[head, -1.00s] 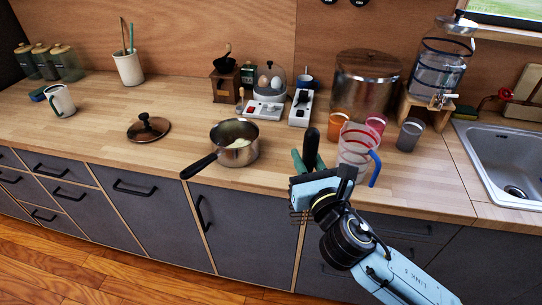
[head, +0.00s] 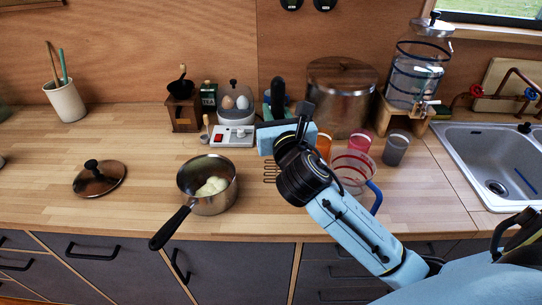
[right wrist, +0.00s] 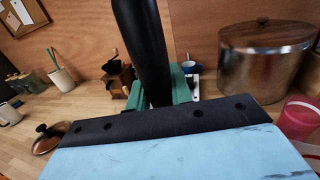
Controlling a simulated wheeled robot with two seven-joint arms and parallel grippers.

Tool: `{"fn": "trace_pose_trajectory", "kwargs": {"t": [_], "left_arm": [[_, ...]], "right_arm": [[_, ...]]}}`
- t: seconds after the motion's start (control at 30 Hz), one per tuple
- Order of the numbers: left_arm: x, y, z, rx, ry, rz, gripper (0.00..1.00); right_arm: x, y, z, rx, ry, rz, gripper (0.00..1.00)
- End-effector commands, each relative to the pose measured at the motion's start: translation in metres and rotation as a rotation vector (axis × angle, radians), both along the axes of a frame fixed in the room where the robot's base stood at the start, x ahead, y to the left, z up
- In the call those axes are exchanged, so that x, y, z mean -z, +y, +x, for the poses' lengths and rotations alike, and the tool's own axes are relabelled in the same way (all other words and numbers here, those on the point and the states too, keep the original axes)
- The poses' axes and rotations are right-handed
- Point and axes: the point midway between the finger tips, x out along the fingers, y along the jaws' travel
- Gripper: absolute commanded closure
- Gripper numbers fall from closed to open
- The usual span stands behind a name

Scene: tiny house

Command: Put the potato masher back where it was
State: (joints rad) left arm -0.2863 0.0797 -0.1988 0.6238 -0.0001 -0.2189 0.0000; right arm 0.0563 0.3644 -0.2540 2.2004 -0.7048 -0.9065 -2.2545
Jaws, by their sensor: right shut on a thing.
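The potato masher shows its upright black handle (head: 277,90) and, lower down, its wire head (head: 270,172). My right gripper (head: 277,109) is shut on the masher, over the counter to the right of the pot. The right wrist view shows the black handle (right wrist: 143,45) between the green fingers (right wrist: 150,97). The middle of the masher is hidden behind my right gripper and wrist. The steel pot (head: 222,201) holds pale pieces of food (head: 212,187), and its black handle points toward the front left. My left gripper is not in view.
A glass jug (head: 352,168) and tumblers (head: 396,148) stand close to my right arm. Behind are a large steel pot (head: 340,85), an egg holder (head: 236,105) and a coffee grinder (head: 183,112). A lid (head: 99,178) lies left. The utensil crock (head: 65,101) stands farther back.

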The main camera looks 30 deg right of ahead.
Motion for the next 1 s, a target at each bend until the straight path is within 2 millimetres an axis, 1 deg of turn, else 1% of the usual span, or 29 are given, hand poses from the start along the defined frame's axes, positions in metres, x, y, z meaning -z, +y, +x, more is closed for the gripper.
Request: {"fn": "trace_pose_trajectory", "kwargs": {"t": [0.03, 0.1, 0.17, 0.23, 0.37, 0.4, 0.5, 0.63, 0.8, 0.93, 0.97, 1.0], "left_arm": [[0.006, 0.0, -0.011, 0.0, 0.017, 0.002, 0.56], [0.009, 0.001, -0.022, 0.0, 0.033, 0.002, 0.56], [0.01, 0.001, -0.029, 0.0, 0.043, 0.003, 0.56], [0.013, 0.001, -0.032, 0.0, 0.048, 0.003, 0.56], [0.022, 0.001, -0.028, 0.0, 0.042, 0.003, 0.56], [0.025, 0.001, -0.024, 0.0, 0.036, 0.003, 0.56], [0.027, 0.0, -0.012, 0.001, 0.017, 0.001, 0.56], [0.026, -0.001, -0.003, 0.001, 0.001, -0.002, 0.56], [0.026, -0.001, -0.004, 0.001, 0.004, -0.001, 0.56], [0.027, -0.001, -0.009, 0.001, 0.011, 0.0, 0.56], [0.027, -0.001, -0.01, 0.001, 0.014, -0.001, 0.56], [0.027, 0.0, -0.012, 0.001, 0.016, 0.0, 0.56]], "right_arm": [[0.011, 0.0, 0.0, 0.0, 0.002, 0.002, 1.0], [0.018, 0.0, 0.0, 0.0, 0.0, 0.0, 1.0], [0.022, 0.0, 0.0, -0.001, 0.0, 0.0, 1.0], [0.031, 0.0, 0.0, 0.001, 0.001, 0.001, 1.0], [0.054, 0.0, 0.0, 0.0, 0.002, 0.001, 1.0], [0.06, 0.0, 0.0, 0.001, 0.001, 0.003, 1.0], [0.069, 0.0, 0.0, 0.0, 0.0, 0.0, 1.0], [0.07, 0.0, 0.0, -0.001, -0.002, -0.001, 1.0], [0.069, 0.0, 0.0, -0.001, -0.002, -0.001, 1.0], [0.073, 0.0, 0.0, -0.001, -0.002, -0.001, 1.0], [0.073, 0.0, 0.0, -0.001, -0.002, -0.001, 0.76], [0.073, 0.0, 0.0, -0.001, -0.002, -0.001, 0.71]]}}
